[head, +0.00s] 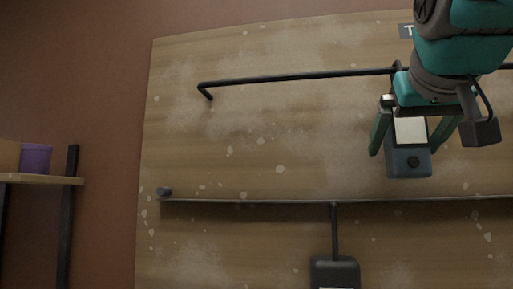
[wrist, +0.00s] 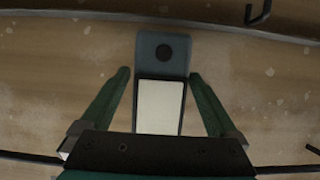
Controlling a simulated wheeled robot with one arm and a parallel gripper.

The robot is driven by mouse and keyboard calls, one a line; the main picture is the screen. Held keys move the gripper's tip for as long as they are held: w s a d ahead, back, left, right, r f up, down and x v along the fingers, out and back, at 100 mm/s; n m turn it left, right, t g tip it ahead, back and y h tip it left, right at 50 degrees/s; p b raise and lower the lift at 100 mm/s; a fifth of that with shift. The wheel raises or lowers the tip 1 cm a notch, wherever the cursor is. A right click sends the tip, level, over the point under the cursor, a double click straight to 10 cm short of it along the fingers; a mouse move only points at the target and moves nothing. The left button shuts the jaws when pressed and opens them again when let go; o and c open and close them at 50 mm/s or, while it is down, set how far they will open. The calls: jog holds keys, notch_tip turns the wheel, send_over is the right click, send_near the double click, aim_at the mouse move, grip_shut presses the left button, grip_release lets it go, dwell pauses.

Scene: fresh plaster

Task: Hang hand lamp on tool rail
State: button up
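The hand lamp (head: 408,163) is a blue-grey block with a pale panel and a dark round knob. It is in front of the wooden board, below the black tool rail (head: 290,77). A dark hook-like piece (head: 397,67) shows at the rail above the lamp; my gripper hides how it joins the lamp. My gripper (head: 405,150) has its green fingers on either side of the lamp. In the wrist view the lamp (wrist: 163,53) lies between the fingertips (wrist: 159,73), with a clear gap at the left and a narrow one at the right.
A thin lower rail (head: 250,202) crosses the board, with a dark object (head: 335,270) hanging from it by a stem. A partly hidden sign (head: 406,31) is above the tool rail. A shelf (head: 40,179) with a purple pot (head: 36,158) stands at left.

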dwell(0.3)
jog(key=p+v, duration=0.1)
jog(key=v, duration=0.6)
jog(key=shift+s+r, duration=0.15)
jog(key=shift+s, duration=0.2)
jog(key=shift+a, duration=0.1)
jog(key=shift+s, duration=0.15)
